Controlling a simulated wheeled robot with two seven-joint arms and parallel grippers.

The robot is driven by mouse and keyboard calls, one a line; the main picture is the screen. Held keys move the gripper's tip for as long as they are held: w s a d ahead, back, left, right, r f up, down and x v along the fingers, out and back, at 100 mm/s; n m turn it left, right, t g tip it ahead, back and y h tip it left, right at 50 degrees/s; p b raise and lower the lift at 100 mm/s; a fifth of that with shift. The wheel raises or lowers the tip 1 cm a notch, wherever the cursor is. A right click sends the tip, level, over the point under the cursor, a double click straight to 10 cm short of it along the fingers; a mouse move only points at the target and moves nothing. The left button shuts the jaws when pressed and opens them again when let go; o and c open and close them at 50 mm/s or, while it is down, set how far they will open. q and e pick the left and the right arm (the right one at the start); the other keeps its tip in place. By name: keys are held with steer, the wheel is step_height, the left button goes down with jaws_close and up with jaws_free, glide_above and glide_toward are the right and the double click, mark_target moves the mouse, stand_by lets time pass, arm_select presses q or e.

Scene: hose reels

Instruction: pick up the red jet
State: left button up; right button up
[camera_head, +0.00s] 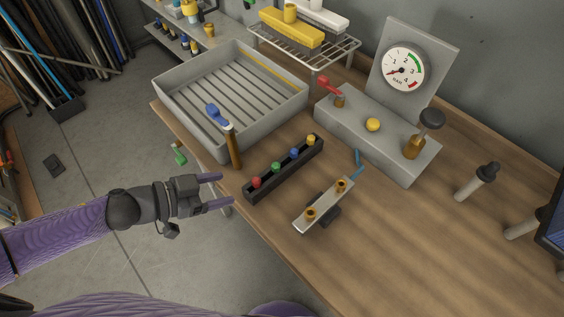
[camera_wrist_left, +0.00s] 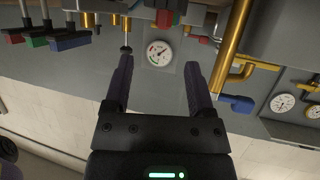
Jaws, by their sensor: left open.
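The red jet (camera_head: 256,182) sits at the near left end of a black rack (camera_head: 284,170) on the wooden bench. Green, blue and yellow jets (camera_head: 310,141) stand in the same row. My left gripper (camera_head: 224,190) is open and empty, to the left of the red jet and apart from it, by the bench's front edge. Its two spread fingers also show in the left wrist view (camera_wrist_left: 158,62), with nothing between them. I cannot tell whether the red piece at the top of that view is the jet. My right gripper is not in view.
A brass post with a blue lever (camera_head: 218,115) rises just behind the rack's left end. A grey slatted tray (camera_head: 180,112) is behind it. A metal bracket with brass fittings (camera_head: 322,206) lies right of the rack. A gauge block (camera_head: 380,140) stands farther back.

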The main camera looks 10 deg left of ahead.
mark_target(253, 181)
arm_select(q)
steer(key=b+x, duration=0.1)
steer(key=x, duration=0.7)
steer(key=shift+w+d+f+b, duration=0.1)
steer(key=shift+w+f+b, duration=0.2)
steer(key=shift+w+b, duration=0.05)
steer(key=shift+w+d, duration=0.1)
steer(key=shift+d, duration=0.05)
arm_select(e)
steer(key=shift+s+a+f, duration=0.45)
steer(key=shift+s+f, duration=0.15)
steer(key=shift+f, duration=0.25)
arm_select(q)
jaws_close()
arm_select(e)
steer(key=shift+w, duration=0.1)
